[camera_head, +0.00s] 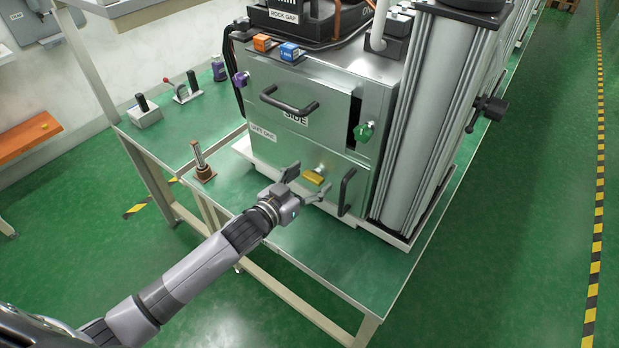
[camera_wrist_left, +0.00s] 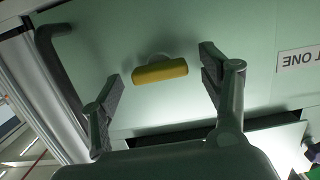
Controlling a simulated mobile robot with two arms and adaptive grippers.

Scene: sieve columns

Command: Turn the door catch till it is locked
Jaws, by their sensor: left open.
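The door catch is a short yellow bar (camera_head: 313,178) on a round boss, on the front of the lower door (camera_head: 278,160) of a pale metal cabinet. In the left wrist view the yellow catch (camera_wrist_left: 160,71) lies almost level, slightly tilted. My left gripper (camera_head: 307,182) is open in front of the lower door. In the left wrist view, its two fingers (camera_wrist_left: 161,79) stand on either side of the catch, with a gap at each end. No finger visibly touches it. My right gripper is not in view.
A black door handle (camera_head: 346,191) is right of the catch. A brown-based metal post (camera_head: 202,162) stands left on the green bench. A grey column (camera_head: 428,115) stands at right.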

